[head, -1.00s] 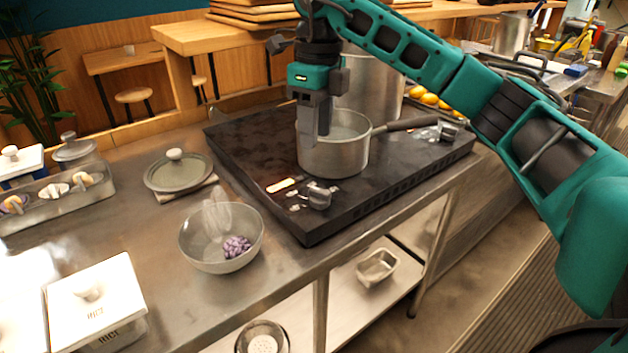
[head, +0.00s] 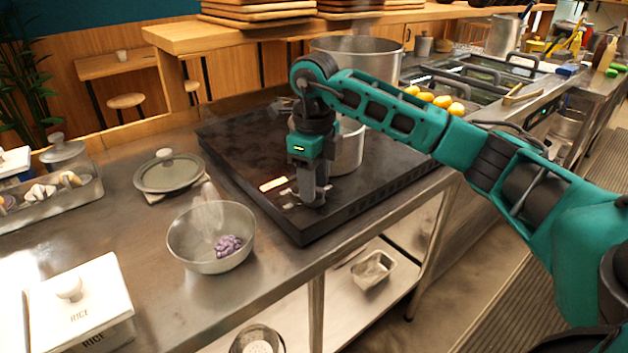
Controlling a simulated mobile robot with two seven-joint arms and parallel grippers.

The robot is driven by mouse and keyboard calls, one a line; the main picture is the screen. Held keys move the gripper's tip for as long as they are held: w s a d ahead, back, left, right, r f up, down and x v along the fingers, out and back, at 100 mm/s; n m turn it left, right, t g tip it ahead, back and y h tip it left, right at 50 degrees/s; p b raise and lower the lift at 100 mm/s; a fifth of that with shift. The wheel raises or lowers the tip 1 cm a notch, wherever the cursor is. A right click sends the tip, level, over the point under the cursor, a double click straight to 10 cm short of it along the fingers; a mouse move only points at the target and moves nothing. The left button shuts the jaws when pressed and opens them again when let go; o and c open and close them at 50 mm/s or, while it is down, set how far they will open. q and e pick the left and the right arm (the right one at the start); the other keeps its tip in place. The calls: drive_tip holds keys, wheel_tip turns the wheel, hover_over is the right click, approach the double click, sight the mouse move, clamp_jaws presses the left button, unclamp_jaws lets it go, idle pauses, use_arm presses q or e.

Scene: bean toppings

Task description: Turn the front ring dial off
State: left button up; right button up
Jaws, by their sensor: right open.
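The black cooktop (head: 235,150) stands on the steel counter, with pale markings and a small bright strip (head: 273,184) at its front left corner. My right gripper (head: 313,203) points down over that corner, at the spot of the front ring dial. Its fingers are open, and they cover the dial, so I cannot tell whether they touch it or how it is turned. A steel saucepan (head: 348,152) sits on the cooktop right behind the gripper, partly hidden by my arm. My left gripper is not in view.
A steel bowl (head: 185,245) with purple beans (head: 228,246) stands left of the cooktop. A lidded dish (head: 169,175) and a white rice box (head: 90,300) are farther left. A large pot (head: 385,60) stands behind the saucepan.

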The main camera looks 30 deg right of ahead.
drive_tip(key=shift+c, duration=0.2)
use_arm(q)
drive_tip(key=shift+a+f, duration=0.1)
use_arm(e)
clamp_jaws()
drive_tip(key=shift+n, duration=1.3)
drive_tip(key=n, duration=0.3)
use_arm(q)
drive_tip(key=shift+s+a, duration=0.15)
use_arm(e)
drive_tip(key=shift+n, duration=1.6)
use_arm(q)
drive_tip(key=shift+p, duration=0.3)
use_arm(e)
drive_tip(key=shift+a, duration=0.1)
drive_tip(key=shift+o, duration=0.2)
unclamp_jaws()
